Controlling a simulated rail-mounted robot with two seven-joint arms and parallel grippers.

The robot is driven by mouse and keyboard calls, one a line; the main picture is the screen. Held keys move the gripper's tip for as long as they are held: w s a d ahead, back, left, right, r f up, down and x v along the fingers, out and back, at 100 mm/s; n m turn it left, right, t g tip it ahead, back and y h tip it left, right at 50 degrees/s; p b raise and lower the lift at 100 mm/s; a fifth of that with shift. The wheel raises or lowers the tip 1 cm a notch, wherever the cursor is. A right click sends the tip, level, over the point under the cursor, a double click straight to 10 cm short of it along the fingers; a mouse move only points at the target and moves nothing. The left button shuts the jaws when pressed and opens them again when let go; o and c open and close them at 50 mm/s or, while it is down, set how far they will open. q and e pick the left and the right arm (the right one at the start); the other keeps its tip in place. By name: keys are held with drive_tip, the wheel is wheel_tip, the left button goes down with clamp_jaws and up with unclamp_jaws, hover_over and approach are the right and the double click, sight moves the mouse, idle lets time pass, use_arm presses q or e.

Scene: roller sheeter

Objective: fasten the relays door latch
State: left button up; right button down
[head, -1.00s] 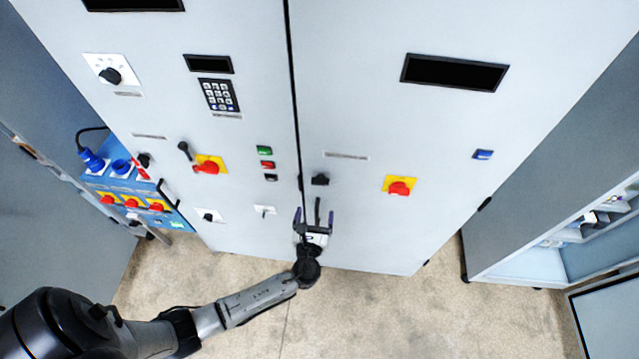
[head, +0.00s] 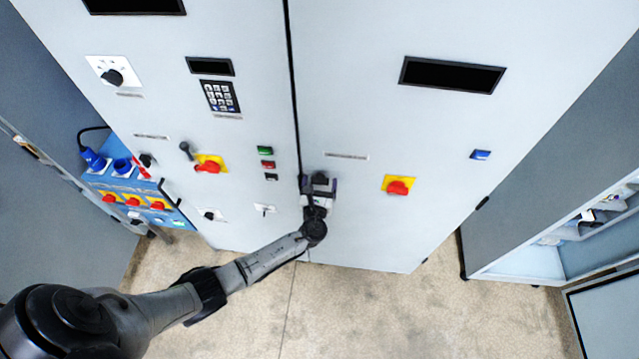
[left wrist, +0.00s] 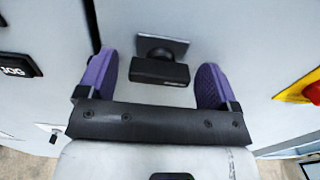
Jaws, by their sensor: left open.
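The door latch is a small black knob (head: 320,179) on the right cabinet door, just right of the seam between the doors and below a narrow label plate. In the left wrist view the latch (left wrist: 160,70) shows as a black bar handle on a dark square plate. Its bar lies roughly level. My left gripper (head: 319,185) is open, with its purple-padded fingers on either side of the latch. In the left wrist view the left gripper (left wrist: 154,85) has clear gaps between both fingers and the bar. My right gripper is not in view.
A red and yellow rotary switch (head: 398,186) is to the right on the same door. Green, red and black buttons (head: 266,163) sit left of the seam. An open grey cabinet (head: 520,262) stands at the far right. The floor in front is clear.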

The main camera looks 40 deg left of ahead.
use_arm(q)
drive_tip(key=shift+c, duration=0.3)
drive_tip(key=c, duration=0.9)
drive_tip(key=shift+o, duration=0.2)
drive_tip(key=n+b, duration=0.2)
drive_tip(key=shift+f+b, duration=0.25)
drive_tip(key=shift+b, duration=0.05)
drive_tip(key=n+b, duration=0.6)
drive_tip(key=shift+n, duration=0.3)
drive_tip(key=n+b, duration=0.4)
drive_tip(key=n, duration=0.1)
drive_tip(key=n+b, duration=0.2)
drive_tip(key=n, duration=0.1)
drive_tip(key=shift+r+b, duration=0.15)
drive_tip(key=shift+b, duration=0.15)
drive_tip(key=shift+n, duration=0.6)
drive_tip(key=shift+r+b, duration=0.1)
drive_tip(key=shift+b, duration=0.2)
